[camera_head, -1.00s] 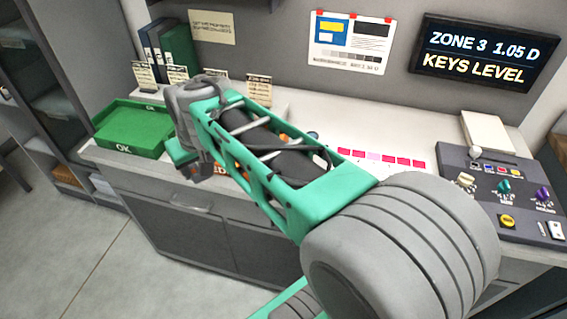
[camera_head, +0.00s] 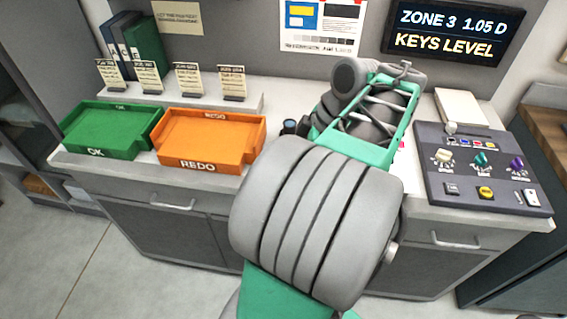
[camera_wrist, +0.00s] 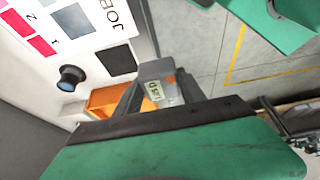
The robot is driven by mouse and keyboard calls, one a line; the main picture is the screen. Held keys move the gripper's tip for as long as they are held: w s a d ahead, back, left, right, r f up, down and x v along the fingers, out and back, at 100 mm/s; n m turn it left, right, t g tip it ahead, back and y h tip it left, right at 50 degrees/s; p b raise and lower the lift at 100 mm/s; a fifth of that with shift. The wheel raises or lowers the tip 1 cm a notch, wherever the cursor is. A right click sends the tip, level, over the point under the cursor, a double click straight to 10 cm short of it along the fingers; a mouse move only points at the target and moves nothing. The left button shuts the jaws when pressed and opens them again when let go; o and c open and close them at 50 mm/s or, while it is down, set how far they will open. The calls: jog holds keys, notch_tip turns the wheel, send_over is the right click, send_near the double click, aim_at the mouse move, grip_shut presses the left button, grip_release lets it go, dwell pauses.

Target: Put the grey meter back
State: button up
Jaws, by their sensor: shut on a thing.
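The grey meter (camera_wrist: 154,70) shows in the wrist view, with a small pale readout and an orange mark on its face. My gripper (camera_wrist: 161,88) is shut on it, one dark finger on each side. The readout is turned and partly legible. In the head view my arm hides the gripper and the meter.
A green OK tray (camera_head: 96,153) and an orange REDO tray (camera_head: 198,166) sit on the counter's left. A control console (camera_head: 482,190) with knobs stands at the right. A printed sheet with red swatches (camera_wrist: 42,46) lies on the counter. A wall screen (camera_head: 455,33) reads ZONE 3 1.05 D.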

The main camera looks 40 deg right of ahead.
jog(key=w+d+f, duration=0.2)
jog(key=w+f, duration=0.1)
jog(key=w+d+f+p, duration=0.1)
jog(key=w+f, duration=0.1)
jog(key=w, duration=0.2)
jog(key=w+d+f, duration=0.2)
jog(key=w+f, duration=0.1)
jog(key=shift+w+d+f+p, duration=0.2)
jog(key=shift+d+f+p, duration=0.1)
jog(key=shift+d, duration=0.05)
jog(key=shift+w+d+f+p, duration=0.1)
jog(key=shift+f+p, duration=0.1)
jog(key=shift+f, duration=0.8)
jog(key=shift+w+f+p, duration=0.1)
jog(key=shift+f+p, duration=0.05)
jog(key=shift+f, duration=0.8)
jog(key=o, duration=1.5)
jog(key=shift+c, duration=0.2)
